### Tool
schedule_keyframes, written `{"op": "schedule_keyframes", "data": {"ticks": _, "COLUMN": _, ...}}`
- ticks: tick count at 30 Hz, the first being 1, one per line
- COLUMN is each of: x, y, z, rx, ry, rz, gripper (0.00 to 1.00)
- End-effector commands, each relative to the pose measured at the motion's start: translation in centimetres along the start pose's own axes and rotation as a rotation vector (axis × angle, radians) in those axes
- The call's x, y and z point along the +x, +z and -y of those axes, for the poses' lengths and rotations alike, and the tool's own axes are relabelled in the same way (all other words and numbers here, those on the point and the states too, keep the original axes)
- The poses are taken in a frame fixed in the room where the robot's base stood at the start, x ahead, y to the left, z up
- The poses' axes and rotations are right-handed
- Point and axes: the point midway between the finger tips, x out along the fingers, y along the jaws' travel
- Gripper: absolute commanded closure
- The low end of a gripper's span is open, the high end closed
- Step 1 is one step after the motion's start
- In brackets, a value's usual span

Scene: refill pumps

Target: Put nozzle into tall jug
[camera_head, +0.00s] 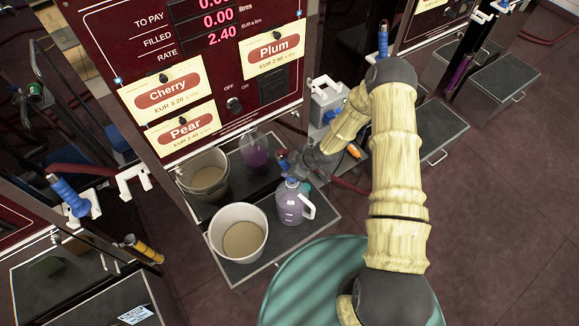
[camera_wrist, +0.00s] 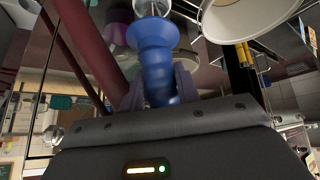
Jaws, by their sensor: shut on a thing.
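My gripper (camera_head: 296,163) is at the pump shelf, beside and above the jug, shut on the blue nozzle (camera_wrist: 152,50). In the wrist view the nozzle stands between the two fingers (camera_wrist: 158,88), its far end pointing away from me. In the head view a bit of the blue nozzle (camera_head: 283,164) shows at the gripper's left. The jug (camera_head: 291,206) is pale, with purple content and a white handle on its right, and stands upright on the shelf. Blue shows at its neck; I cannot tell whether the nozzle's tip is inside the opening.
A white bucket (camera_head: 238,232) with tan content stands left of the jug, and its rim shows in the wrist view (camera_wrist: 250,18). The glossy pump front behind seems to mirror bucket and jug. A dark red hose (camera_wrist: 82,50) runs beside the nozzle. A green striped round surface (camera_head: 300,285) is in front.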

Motion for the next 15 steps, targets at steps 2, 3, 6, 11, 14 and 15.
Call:
{"op": "schedule_keyframes", "data": {"ticks": 2, "x": 0.3, "y": 0.2, "z": 0.0, "rx": -0.001, "ry": 0.0, "rz": -0.001, "gripper": 1.0}}
{"op": "schedule_keyframes", "data": {"ticks": 3, "x": 0.5, "y": 0.2, "z": 0.0, "rx": -0.001, "ry": 0.0, "rz": -0.001, "gripper": 1.0}}
{"op": "schedule_keyframes", "data": {"ticks": 6, "x": 0.7, "y": 0.4, "z": 0.1, "rx": -0.001, "ry": 0.0, "rz": -0.001, "gripper": 1.0}}
{"op": "schedule_keyframes", "data": {"ticks": 11, "x": 1.1, "y": 0.8, "z": 0.1, "rx": 0.0, "ry": 0.001, "rz": -0.001, "gripper": 1.0}}
{"op": "schedule_keyframes", "data": {"ticks": 14, "x": 1.3, "y": 1.0, "z": 0.1, "rx": 0.001, "ry": 0.002, "rz": -0.001, "gripper": 1.0}}
{"op": "schedule_keyframes", "data": {"ticks": 15, "x": 1.4, "y": 1.1, "z": 0.1, "rx": 0.001, "ry": 0.002, "rz": -0.001, "gripper": 1.0}}
